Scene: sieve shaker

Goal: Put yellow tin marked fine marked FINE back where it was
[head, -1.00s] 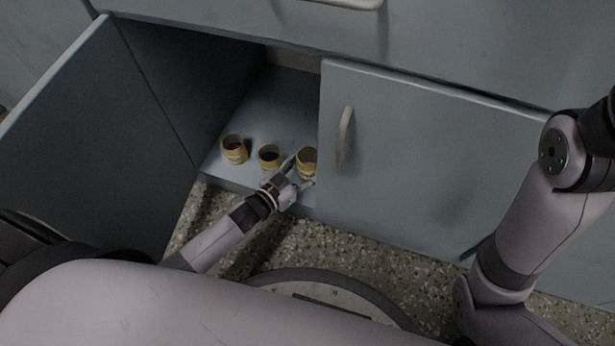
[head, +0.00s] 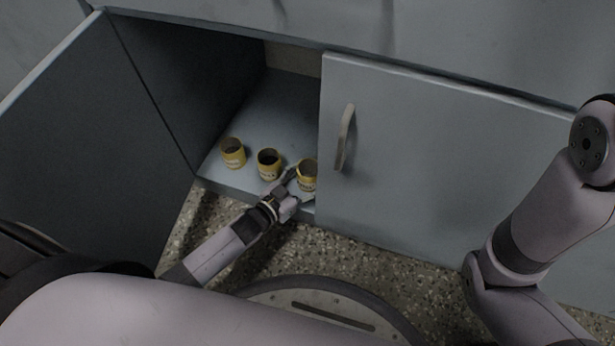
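Three yellow tins stand in a row inside the open lower cabinet: a left tin (head: 233,160), a middle tin (head: 268,171) and a right tin (head: 308,181). Dark writing shows on their pale labels but is too small to read, so I cannot tell which is marked FINE. My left gripper (head: 301,186) is at the right tin, near the cabinet's front edge. Its fingers are spread on either side of this tin's lower part. I cannot tell whether they press on it or stand clear. My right gripper is out of view.
The left cabinet door (head: 80,150) stands wide open. The closed right door (head: 430,170), with its handle (head: 344,138), is close beside the right tin. The cabinet floor (head: 275,110) is clear behind the tins.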

